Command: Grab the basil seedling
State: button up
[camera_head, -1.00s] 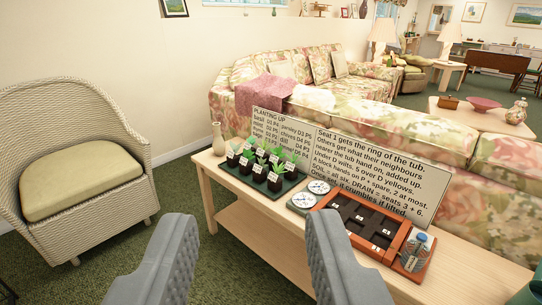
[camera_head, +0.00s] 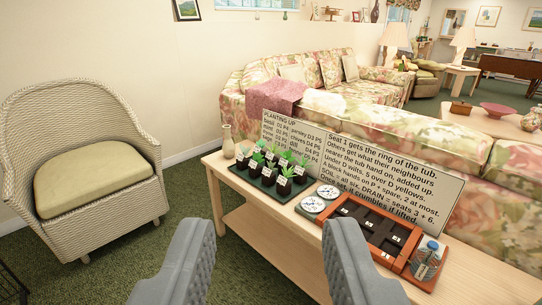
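Several small potted seedlings in black pots with white labels (camera_head: 273,169) stand upright in a dark green tray (camera_head: 262,193) on the left part of a light wooden console table. The labels on the pots are too small to read, so I cannot tell which one is the basil seedling. A "PLANTING UP" sign (camera_head: 292,137) stands behind the tray and lists basil among other names. My gripper (camera_head: 265,262) is open and empty at the bottom of the picture, in front of the table and apart from the seedlings.
Two white dials (camera_head: 320,199) and an orange-brown box with dark numbered compartments (camera_head: 372,228) sit right of the tray, with a clear bottle (camera_head: 427,257) at its right. A second text sign (camera_head: 397,183) stands behind. A vase (camera_head: 228,141) stands left. A wicker chair (camera_head: 85,160) is at left.

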aim_at(285, 169)
jog(key=i, duration=1.2)
